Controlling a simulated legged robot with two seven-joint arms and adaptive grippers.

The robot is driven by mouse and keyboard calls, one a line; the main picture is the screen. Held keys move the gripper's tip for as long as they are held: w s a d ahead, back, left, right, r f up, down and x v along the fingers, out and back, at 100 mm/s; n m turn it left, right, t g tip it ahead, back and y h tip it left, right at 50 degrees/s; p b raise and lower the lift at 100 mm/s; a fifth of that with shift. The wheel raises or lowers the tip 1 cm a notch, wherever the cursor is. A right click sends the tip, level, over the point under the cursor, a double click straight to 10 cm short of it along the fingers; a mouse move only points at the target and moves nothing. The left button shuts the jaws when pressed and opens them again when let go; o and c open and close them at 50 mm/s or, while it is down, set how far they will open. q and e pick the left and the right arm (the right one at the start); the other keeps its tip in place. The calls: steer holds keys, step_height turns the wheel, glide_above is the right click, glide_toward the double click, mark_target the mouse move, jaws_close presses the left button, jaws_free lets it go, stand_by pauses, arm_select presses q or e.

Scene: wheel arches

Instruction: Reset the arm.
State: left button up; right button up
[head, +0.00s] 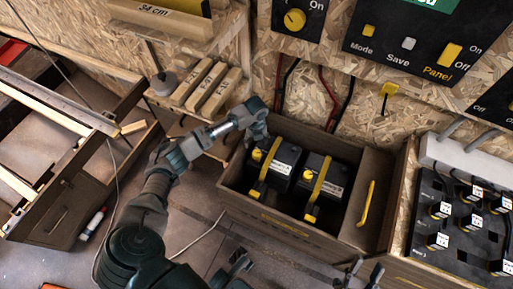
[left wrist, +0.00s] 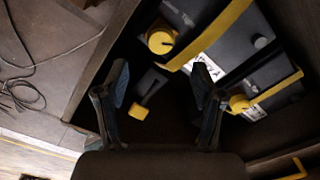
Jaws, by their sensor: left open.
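My left gripper (head: 258,122) points down over the left part of a brown open box (head: 374,160) in the head view.
Wooden blocks (head: 214,88) stand on a shelf behind my left forearm. A control panel (head: 420,45) hangs on the chipboard wall. A black switch board (head: 460,225) is at the right.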

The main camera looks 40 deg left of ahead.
arm_select(q)
step_height(320, 180, up, 2)
steer(key=shift+r, duration=0.25)
stand_by(0.4)
